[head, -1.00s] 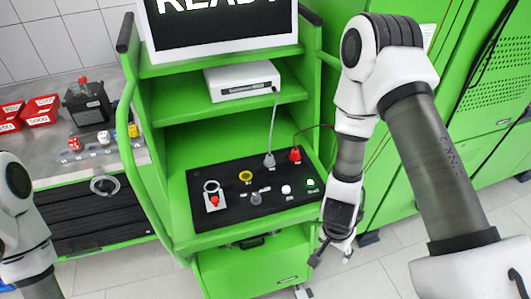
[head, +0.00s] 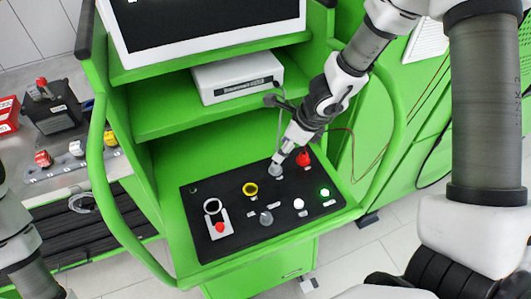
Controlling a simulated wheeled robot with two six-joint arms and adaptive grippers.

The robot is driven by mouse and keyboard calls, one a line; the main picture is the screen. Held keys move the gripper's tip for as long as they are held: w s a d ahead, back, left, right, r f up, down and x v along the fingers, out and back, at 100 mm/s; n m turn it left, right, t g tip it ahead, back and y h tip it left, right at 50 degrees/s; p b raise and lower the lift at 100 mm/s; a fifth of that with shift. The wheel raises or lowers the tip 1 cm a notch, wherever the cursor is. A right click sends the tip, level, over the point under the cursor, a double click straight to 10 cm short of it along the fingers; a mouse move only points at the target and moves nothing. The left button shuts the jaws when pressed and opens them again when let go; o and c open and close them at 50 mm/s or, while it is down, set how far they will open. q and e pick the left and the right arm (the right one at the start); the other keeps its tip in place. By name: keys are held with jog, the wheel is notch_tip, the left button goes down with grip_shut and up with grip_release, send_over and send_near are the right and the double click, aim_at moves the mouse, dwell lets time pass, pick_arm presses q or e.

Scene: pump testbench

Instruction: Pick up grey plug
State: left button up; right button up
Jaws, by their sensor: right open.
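The grey plug (head: 278,172) stands in the black panel of the green bench, left of the red plug (head: 303,158). Its grey cable rises behind my right gripper. My right gripper (head: 282,159) reaches down from the upper right, with its fingertips right at the top of the grey plug. It is open. The fingertips partly cover the plug, and I cannot tell whether they touch it. My left arm shows at the lower left edge, but its gripper is out of the picture.
A white box (head: 235,78) sits on the shelf above.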

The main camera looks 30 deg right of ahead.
aim_at(276, 164)
jog(key=s+f+b, duration=0.1)
jog(key=s+a+f+b, duration=0.1)
jog(key=shift+s+a+f, duration=0.15)
jog(key=shift+f, duration=0.25)
jog(key=w+f, duration=0.1)
jog(key=w+a+f+b, duration=0.1)
jog(key=f, duration=0.1)
jog(key=shift+w+f, duration=0.25)
jog(key=shift+w, duration=0.05)
jog(key=shift+s+r, duration=0.15)
jog(key=shift+r, duration=0.05)
jog(key=shift+s+r, duration=0.1)
jog(key=shift+s, duration=0.1)
jog(key=c, duration=0.5)
jog(key=shift+s, duration=0.1)
grip_shut()
pick_arm(q)
jog(key=s+f, duration=0.2)
jog(key=f, duration=0.1)
jog(key=shift+f, duration=0.1)
